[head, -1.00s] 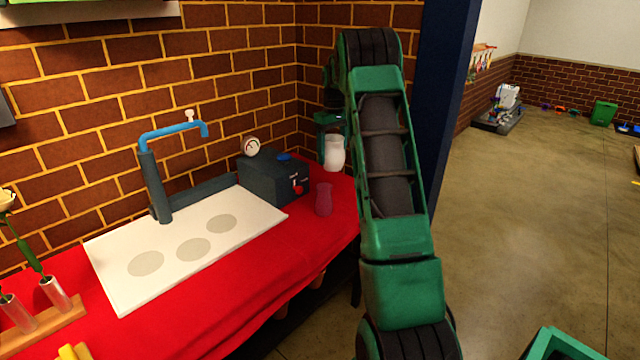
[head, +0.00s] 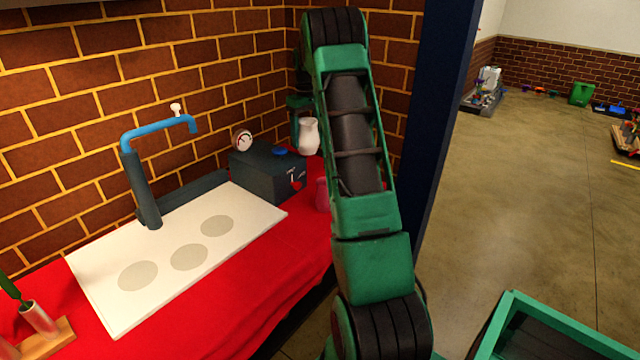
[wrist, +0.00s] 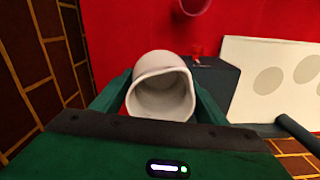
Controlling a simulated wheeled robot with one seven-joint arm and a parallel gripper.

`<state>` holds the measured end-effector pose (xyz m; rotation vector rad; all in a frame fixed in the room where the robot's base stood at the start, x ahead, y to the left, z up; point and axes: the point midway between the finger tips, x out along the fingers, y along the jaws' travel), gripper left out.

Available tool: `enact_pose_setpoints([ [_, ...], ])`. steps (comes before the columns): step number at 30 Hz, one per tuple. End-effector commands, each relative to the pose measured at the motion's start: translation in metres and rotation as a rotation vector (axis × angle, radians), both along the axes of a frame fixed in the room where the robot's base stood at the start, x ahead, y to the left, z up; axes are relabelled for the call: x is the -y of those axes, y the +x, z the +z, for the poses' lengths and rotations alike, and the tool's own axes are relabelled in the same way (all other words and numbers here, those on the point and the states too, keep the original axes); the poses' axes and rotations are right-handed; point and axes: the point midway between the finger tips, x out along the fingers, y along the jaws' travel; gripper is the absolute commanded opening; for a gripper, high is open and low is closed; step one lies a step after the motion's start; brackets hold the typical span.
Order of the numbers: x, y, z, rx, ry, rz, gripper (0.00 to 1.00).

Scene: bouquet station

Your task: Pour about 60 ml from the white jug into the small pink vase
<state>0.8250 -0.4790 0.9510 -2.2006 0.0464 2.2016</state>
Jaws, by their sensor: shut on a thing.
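The white jug (head: 309,137) is in the grip of my gripper (head: 299,104), roughly upright above the far end of the red counter. In the wrist view the open mouth of the jug (wrist: 162,92) faces the camera between my two fingers (wrist: 160,100). Its inside looks pale grey; I cannot tell the water level. The small pink vase (head: 322,194) stands on the red cloth, nearer than the jug and partly hidden by my arm. In the wrist view the vase (wrist: 195,5) is cut off by the top edge. The jug is apart from the vase.
A dark box (head: 262,176) with a gauge (head: 242,140) and red knob stands left of the vase. A white board (head: 165,285) with grey discs and a blue tap (head: 160,130) lie further left. A brick wall stands close behind the jug.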

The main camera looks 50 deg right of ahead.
Motion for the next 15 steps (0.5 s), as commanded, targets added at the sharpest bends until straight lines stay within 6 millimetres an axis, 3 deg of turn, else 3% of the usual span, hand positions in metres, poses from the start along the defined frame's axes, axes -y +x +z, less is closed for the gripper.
enact_pose_setpoints([
  [6,0.01,-0.01,0.002,0.024,-0.011,-0.013,0.28],
  [15,0.007,-0.019,0.006,0.139,-0.066,-0.015,0.28],
])
